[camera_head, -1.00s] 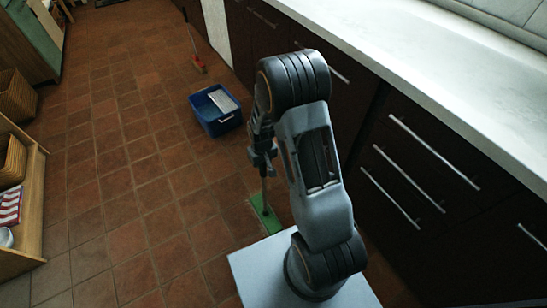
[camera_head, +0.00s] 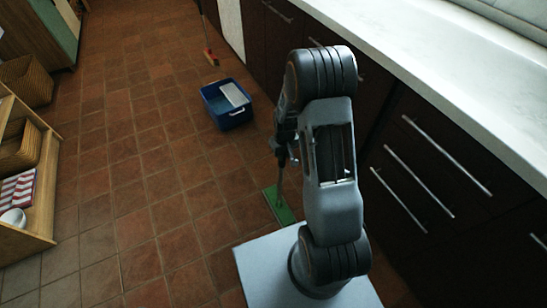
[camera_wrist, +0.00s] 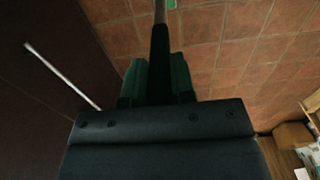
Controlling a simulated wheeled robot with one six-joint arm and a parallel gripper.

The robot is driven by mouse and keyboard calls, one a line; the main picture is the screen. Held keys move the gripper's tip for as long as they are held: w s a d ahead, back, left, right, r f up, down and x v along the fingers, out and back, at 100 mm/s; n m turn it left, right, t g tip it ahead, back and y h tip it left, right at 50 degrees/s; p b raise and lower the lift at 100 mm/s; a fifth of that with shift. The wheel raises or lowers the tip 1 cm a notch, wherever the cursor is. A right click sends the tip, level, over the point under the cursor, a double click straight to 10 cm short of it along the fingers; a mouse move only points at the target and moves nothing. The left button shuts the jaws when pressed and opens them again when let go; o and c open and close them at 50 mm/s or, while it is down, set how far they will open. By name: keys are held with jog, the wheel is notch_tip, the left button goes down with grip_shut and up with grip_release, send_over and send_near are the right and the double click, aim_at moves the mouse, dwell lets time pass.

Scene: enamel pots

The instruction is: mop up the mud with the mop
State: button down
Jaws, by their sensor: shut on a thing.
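The mop has a flat green head (camera_head: 279,206) low at the floor beside my pale base, and a thin upright shaft. Whether the head touches the tiles I cannot tell. My gripper (camera_head: 283,150) is above the head, partly hidden by my arm. In the wrist view my gripper (camera_wrist: 158,82) is shut around the mop's dark handle (camera_wrist: 160,55), with the grey shaft running away and a bit of green head (camera_wrist: 171,4) at the top edge. I cannot make out any mud on the brown tiles.
A blue bucket (camera_head: 227,115) with a pale grey insert stands ahead on the tiles. A red-orange broom (camera_head: 210,57) stands beyond it. Dark cabinets (camera_head: 420,170) line the right. A wooden shelf (camera_head: 45,190) with baskets stands left. The tiled floor between is clear.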

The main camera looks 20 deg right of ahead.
jog(key=shift+w+d+r+p, duration=0.1)
jog(key=shift+d+r+p, duration=0.6)
jog(key=shift+r, duration=0.25)
jog(key=shift+w+d+r+p, duration=0.1)
jog(key=shift+d+r+p, duration=0.45)
jog(key=shift+r+p, duration=0.3)
jog(key=shift+r, duration=0.1)
